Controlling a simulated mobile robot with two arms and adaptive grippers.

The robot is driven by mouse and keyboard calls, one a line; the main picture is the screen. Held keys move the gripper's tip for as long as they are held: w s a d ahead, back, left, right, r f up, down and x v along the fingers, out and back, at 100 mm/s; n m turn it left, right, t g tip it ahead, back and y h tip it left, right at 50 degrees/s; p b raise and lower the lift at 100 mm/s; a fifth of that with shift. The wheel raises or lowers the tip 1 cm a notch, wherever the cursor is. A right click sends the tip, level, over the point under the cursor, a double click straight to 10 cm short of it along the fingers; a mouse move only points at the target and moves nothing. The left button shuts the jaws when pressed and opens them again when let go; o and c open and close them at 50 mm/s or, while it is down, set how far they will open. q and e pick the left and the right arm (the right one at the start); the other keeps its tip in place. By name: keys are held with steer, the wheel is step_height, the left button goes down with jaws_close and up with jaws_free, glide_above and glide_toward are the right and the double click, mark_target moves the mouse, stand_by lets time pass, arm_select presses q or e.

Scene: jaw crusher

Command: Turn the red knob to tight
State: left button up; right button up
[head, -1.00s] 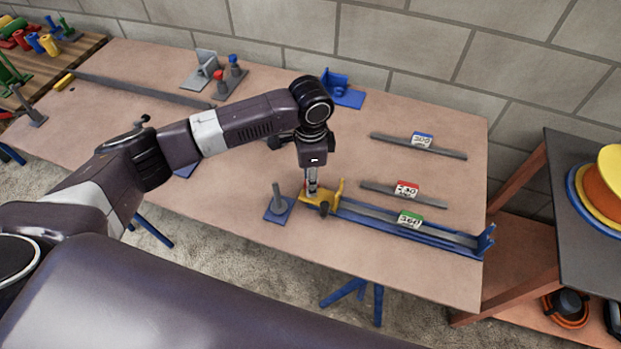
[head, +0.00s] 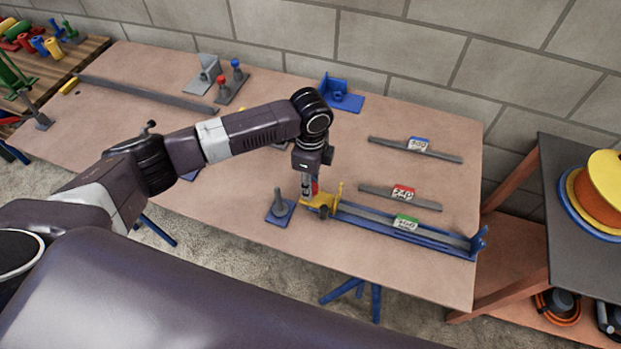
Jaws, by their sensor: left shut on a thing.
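My left gripper (head: 308,194) points down at the near end of the blue rail fixture (head: 400,231). It is shut on a small red knob (head: 315,187) just above the yellow jaw block (head: 324,205). Only a sliver of red shows beside the fingers; the rest is hidden. A dark round part sits at the front of the yellow block. I cannot tell from this view how far the knob is turned. My right gripper is not in view.
A blue base with a grey post (head: 279,209) stands close left of the gripper. Grey bars with blue, red and green number tags lie to the right. A stand with red and blue knobs (head: 230,88) is at the back.

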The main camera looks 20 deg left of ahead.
arm_select(q)
steer(key=m+p, duration=0.1)
steer(key=m, duration=0.1)
steer(key=shift+r+m, duration=0.2)
steer(key=shift+m, duration=0.2)
steer(key=m+p, duration=0.1)
steer(key=m, duration=0.2)
steer(key=shift+w+d+m, duration=0.1)
steer(key=shift+m, duration=0.2)
steer(key=m, duration=0.3)
steer(key=shift+f, duration=0.1)
steer(key=shift+m+p, duration=0.3)
steer(key=shift+m, duration=1.3)
steer(key=o, duration=1.1)
steer(key=shift+o, duration=0.2)
step_height(320, 180, up, 12)
